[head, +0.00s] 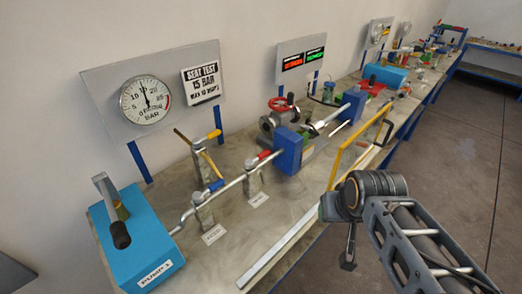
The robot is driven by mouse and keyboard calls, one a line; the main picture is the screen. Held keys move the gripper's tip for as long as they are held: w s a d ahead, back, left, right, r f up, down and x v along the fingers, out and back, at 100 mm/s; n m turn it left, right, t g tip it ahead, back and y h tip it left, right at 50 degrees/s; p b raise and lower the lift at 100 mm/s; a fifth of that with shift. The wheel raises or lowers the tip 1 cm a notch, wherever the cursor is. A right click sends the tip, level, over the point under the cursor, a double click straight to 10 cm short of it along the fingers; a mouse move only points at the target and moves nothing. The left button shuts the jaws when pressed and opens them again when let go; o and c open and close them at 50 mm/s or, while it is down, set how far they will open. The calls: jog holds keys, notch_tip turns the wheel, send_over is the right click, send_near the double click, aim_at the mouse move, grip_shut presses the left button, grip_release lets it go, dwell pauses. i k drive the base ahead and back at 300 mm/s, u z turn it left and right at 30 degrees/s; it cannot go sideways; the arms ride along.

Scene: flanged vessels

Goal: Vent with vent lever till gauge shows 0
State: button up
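The round pressure gauge (147,100), marked BAR, is on a grey board at the left. Its needle points nearly straight up, near the 10 mark, not at 0. Several small valve posts stand on the bench below it: one with a yellow-orange lever (214,135), one with a blue lever (216,186) and one with a red lever (264,154). Their labels are too small to read, so I cannot tell which is the vent lever. My gripper (348,263) seems to be the small dark end hanging below my wrist at the right, apart from the levers.
A blue pump box (140,240) with a black-gripped handle stands at front left. A pipe runs from it to a blue block (289,150). A yellow rail (350,143) rises at the bench's front edge, near my arm. The floor (470,160) at right is clear.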

aim_at(249, 164)
jog(key=z, duration=0.05)
jog(key=k, duration=0.5)
jog(key=z, duration=0.8)
jog(key=i, duration=0.9)
jog(key=u, duration=1.75)
